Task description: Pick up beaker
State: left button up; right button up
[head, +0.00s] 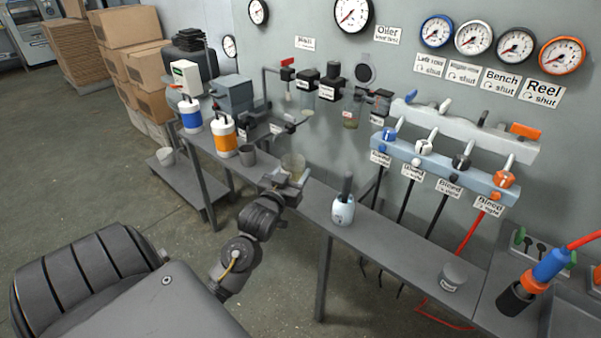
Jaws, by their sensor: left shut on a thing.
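A clear, faintly yellowish beaker (293,163) stands upright at the bench's front edge, in the middle of the head view. My left gripper (289,180) is at the near side of the beaker and shut on it. The gripper hides the lower part of the beaker, so I cannot tell whether its base touches the bench. My right gripper is not in view.
On the narrow grey bench (395,258), a grey cup (247,154) and an orange-white canister (224,136) stand left of the beaker. Valves and a pipe manifold (440,165) line the wall behind.

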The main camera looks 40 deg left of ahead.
aim_at(283, 170)
pick_arm(q)
jog(key=shift+s+d+r, duration=0.1)
jog(key=shift+s+r, duration=0.35)
jog(key=shift+s, duration=0.5)
jog(key=shift+s+r, duration=0.4)
jog(key=shift+s, duration=0.55)
jog(key=shift+s+d+r, duration=0.1)
jog(key=shift+s+r, duration=0.35)
jog(key=shift+s, duration=0.5)
